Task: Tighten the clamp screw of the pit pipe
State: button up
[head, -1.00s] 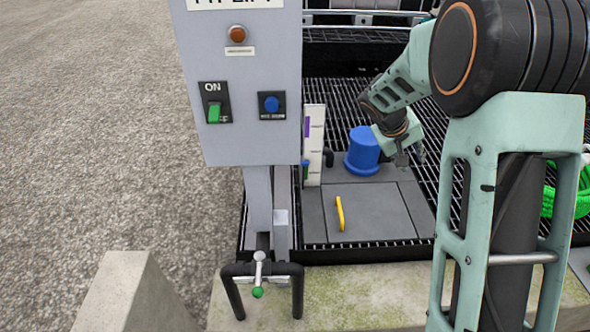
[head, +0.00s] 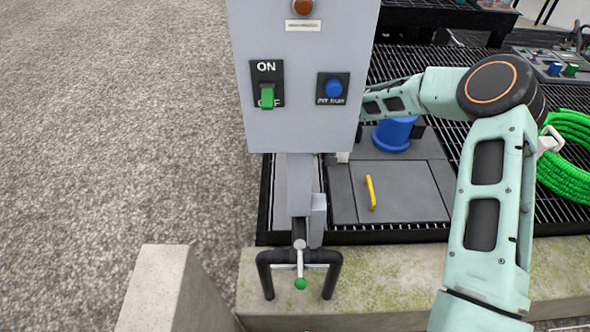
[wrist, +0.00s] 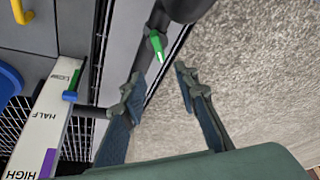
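The pit pipe (head: 334,274) is a black bent pipe at the foot of the grey control post. A silver clamp screw (head: 300,262) with a green-tipped handle (head: 300,284) sits at its middle, the tip hanging down toward the front. In the wrist view the green handle (wrist: 157,46) shows beyond my fingertips, near the dark pipe (wrist: 183,8). My gripper (wrist: 159,84) is open and empty, its fingers apart from the handle. In the head view my gripper is hidden behind the control box.
The grey control box (head: 300,125) carries a green ON/OFF switch (head: 267,95) and a blue button (head: 334,88). A white level gauge (wrist: 48,125) stands close beside my fingers. A yellow handle (head: 370,192) lies on a grey hatch (head: 400,195). A concrete block (head: 160,290) stands front left.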

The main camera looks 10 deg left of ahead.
jog(key=x, duration=1)
jog(key=shift+f, duration=0.2)
grip_shut()
